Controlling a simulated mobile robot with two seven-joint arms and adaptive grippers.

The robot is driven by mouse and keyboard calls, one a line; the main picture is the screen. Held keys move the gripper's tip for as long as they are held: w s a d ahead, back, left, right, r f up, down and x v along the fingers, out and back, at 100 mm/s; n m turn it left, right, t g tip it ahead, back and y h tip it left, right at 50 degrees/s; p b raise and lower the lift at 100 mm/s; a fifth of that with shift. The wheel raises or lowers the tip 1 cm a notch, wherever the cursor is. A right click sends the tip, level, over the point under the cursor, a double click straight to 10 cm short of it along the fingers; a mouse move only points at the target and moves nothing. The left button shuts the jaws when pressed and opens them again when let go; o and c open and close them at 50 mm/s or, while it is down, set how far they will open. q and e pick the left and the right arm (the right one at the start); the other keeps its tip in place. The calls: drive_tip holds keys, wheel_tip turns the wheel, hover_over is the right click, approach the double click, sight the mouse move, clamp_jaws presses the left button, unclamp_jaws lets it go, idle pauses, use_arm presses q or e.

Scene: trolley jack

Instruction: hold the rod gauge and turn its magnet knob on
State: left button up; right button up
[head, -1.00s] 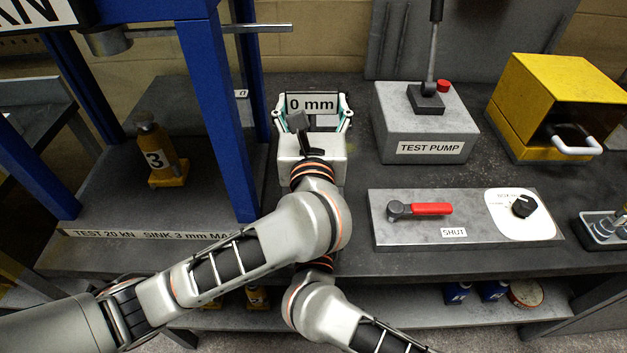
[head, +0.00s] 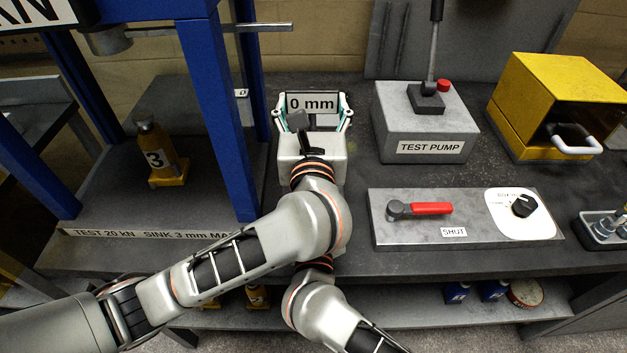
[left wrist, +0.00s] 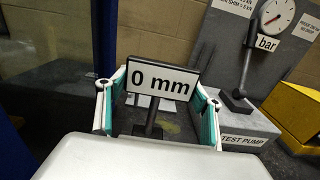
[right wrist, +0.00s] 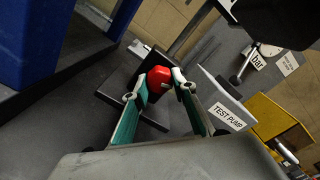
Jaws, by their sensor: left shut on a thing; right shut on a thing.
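The rod gauge's white sign (head: 312,103) reads 0 mm and faces me at the back of the bench. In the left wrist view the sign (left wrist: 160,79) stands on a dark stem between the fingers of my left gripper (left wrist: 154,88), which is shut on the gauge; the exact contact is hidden. In the right wrist view the red magnet knob (right wrist: 158,78) sits at the gauge's dark base (right wrist: 117,91). The fingertips of my right gripper (right wrist: 160,88) are on either side of the knob, shut on it. In the head view the right gripper is hidden behind my left arm.
A blue press frame (head: 217,110) stands close on the left, with a yellow jack (head: 163,158) marked 3. To the right are the test pump (head: 425,128), a panel (head: 465,219) with a red lever and black dial, and a yellow box (head: 550,95).

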drive_tip(key=shift+m, duration=0.5)
drive_tip(key=o, duration=1.1)
drive_tip(key=shift+n, duration=0.3)
